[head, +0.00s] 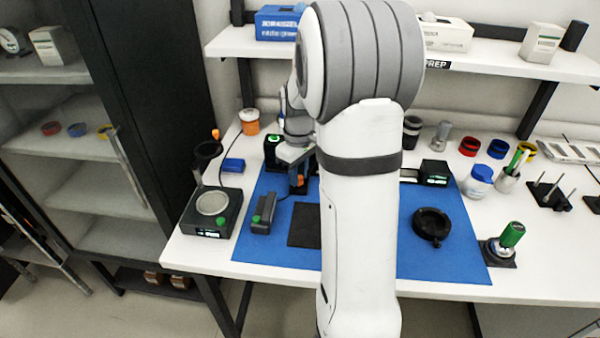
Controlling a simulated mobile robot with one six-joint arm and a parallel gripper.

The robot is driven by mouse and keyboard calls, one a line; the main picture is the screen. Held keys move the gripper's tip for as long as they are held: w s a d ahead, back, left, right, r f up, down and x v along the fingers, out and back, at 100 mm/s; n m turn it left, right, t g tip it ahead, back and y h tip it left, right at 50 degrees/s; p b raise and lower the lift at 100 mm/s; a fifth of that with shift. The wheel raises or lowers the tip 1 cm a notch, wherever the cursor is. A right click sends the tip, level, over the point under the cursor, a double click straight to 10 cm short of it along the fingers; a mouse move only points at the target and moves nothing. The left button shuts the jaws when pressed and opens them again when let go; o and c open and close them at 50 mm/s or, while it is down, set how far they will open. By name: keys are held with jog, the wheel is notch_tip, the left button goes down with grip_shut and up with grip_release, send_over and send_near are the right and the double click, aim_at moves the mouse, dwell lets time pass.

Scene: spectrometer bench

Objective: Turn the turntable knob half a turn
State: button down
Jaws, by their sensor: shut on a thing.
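My gripper (297,170) is on the far left part of the blue mat, pointing down and partly covered by my arm. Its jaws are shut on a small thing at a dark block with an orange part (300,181). This looks like the turntable knob, but the fingers hide most of it, so its angle cannot be read. The turntable itself is not clearly visible; my arm covers the middle of the mat.
A black unit with a green light (272,150) stands close to the gripper's left. A grey device (263,214) and a scale-like box (211,212) are at left. A black ring (432,225) lies right of my arm. The white shelf (490,62) overhangs the back.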

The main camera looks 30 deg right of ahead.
jog(key=n, duration=0.4)
jog(key=shift+s+f+n, duration=0.15)
jog(key=shift+s+n, duration=0.05)
jog(key=shift+n, duration=0.1)
jog(key=n, duration=0.4)
jog(key=shift+n, duration=0.4)
jog(key=c, duration=1.2)
grip_release()
jog(key=shift+r, duration=0.2)
notch_tip(320, 180, up, 8)
jog(key=shift+f, duration=0.15)
